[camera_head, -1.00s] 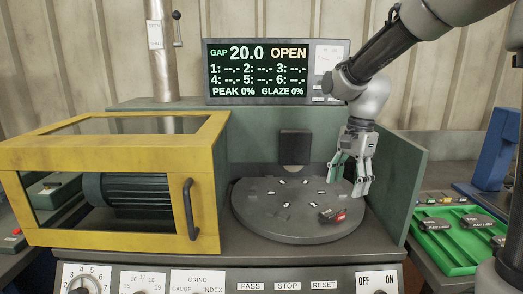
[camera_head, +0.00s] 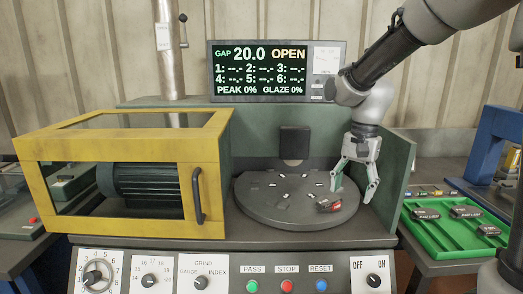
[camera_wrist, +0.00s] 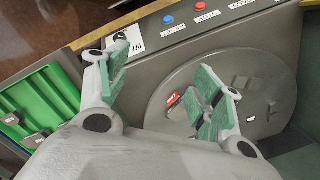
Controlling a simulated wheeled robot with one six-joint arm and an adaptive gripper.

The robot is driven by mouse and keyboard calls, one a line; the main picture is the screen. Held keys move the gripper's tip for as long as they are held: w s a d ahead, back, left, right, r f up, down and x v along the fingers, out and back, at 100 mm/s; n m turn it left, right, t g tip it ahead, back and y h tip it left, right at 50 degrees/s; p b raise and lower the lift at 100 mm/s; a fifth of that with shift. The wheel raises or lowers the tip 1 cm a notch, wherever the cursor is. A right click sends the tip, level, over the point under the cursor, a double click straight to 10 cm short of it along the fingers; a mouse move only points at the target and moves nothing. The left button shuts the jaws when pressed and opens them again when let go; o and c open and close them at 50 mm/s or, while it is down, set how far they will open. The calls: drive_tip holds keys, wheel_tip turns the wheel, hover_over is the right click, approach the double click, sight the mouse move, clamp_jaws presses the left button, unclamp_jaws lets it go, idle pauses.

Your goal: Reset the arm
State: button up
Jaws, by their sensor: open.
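My gripper (camera_head: 354,188) is open and empty, pointing down above the right edge of the round dark turntable (camera_head: 275,215). In the wrist view its two green-padded fingers (camera_wrist: 160,88) are spread wide apart. A dark brake shoe with a red label (camera_head: 329,205) lies on the turntable, left of and below the fingertips. It also shows in the wrist view (camera_wrist: 173,101), between the fingers and partly hidden by the right one.
A yellow guard (camera_head: 120,150) with a black handle stands left. A green tray (camera_head: 447,242) with several dark pads is at the right. A green panel (camera_head: 398,180) stands close beside my gripper. The screen (camera_head: 268,70) reads gap 20.0, OPEN. A control panel (camera_head: 230,272) runs along the front.

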drive_tip(key=s+d+r+n+t, duration=0.2)
drive_tip(key=s+d, duration=0.4)
drive_tip(key=s, duration=0.3)
drive_tip(key=s+d+r+n+t+h, duration=0.1)
drive_tip(key=s+d+r+n+t, duration=0.2)
drive_tip(key=s+d+r+n, duration=0.2)
drive_tip(key=s+d, duration=0.2)
drive_tip(key=s, duration=0.2)
drive_tip(key=shift+s+n, duration=0.3)
drive_tip(key=shift+s, duration=0.05)
drive_tip(key=shift+r, duration=0.1)
drive_tip(key=shift+c, duration=0.5)
idle(0.5)
